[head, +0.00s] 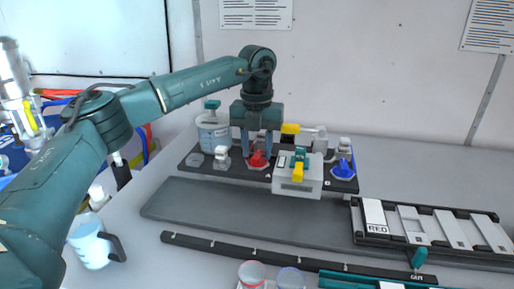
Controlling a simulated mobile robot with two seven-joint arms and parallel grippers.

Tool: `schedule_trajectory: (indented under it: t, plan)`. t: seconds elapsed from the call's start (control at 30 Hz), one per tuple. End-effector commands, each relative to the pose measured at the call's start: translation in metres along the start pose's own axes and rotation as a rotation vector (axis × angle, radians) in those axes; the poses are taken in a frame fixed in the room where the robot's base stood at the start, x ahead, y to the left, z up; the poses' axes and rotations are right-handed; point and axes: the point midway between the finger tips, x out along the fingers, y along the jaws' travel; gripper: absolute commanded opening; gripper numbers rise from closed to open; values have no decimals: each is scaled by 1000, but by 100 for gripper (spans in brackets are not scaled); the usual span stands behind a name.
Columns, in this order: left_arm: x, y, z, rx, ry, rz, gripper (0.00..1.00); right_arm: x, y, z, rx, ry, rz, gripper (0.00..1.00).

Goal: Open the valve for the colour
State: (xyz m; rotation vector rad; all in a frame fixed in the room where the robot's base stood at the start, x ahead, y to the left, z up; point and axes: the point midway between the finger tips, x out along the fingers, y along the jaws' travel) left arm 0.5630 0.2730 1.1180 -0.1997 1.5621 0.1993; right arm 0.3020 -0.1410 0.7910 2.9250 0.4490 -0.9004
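A card marked RED (377,216) sits in the left slot of a black-framed rack on the right. A red valve knob (257,160) stands on the dark base plate at the back, near a mark A. A blue valve knob (343,170) stands at the right end of this plate, near a mark B. My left gripper (257,154) points down over the red knob. Its fingers are apart, one on each side of the knob; I cannot tell whether they touch it. My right gripper is not in view.
A grey box with a green and yellow handle (298,165) stands between the knobs. A clear container (212,130) is at the plate's left end. A jug (91,243) and two round cups (252,274) stand nearer. The dark mat (230,209) is clear.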

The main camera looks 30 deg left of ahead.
Motion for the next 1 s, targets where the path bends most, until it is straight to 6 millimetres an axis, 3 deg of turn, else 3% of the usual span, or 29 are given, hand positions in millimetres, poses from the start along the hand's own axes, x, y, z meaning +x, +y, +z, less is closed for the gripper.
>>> schedule_trajectory:
  t: [0.4,0.83,1.0]
  plan:
    - [9,0,0,0,0,0,37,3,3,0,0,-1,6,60]
    - [8,0,0,0,0,0,1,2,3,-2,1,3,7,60]
    - [8,0,0,1,0,0,0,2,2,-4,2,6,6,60]
